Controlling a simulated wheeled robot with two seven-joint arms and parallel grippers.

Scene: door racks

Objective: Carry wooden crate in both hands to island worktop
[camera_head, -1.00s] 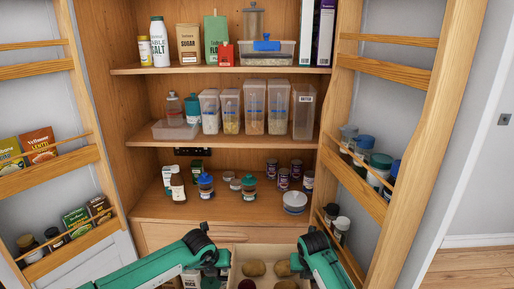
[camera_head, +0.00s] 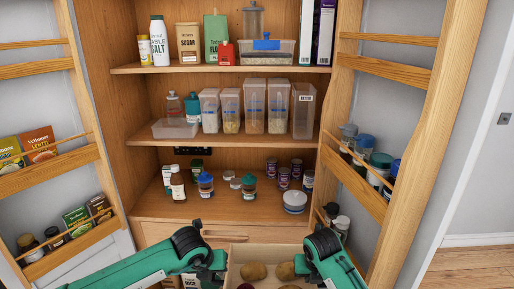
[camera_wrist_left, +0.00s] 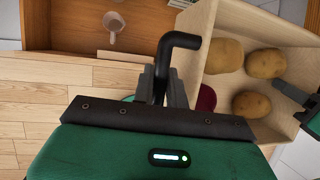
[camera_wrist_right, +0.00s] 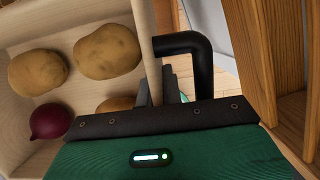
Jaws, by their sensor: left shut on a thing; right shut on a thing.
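The pale wooden crate (camera_head: 262,248) is at the bottom of the head view, between my two arms and partly cut off by the frame. It holds several potatoes (camera_wrist_left: 264,62) and a red onion (camera_wrist_right: 50,121). My right gripper (camera_wrist_right: 158,88) is shut on the opposite wall (camera_wrist_right: 146,45). No island worktop shows in any view.
A pantry cupboard stands open in front, with stocked shelves (camera_head: 225,139). Its left door (camera_head: 95,155) and right door (camera_head: 410,210) carry racks with jars and packets. Wooden floor (camera_wrist_left: 60,85) shows below, beside an open drawer (camera_wrist_left: 70,25) with a scoop. Floor also shows at far right.

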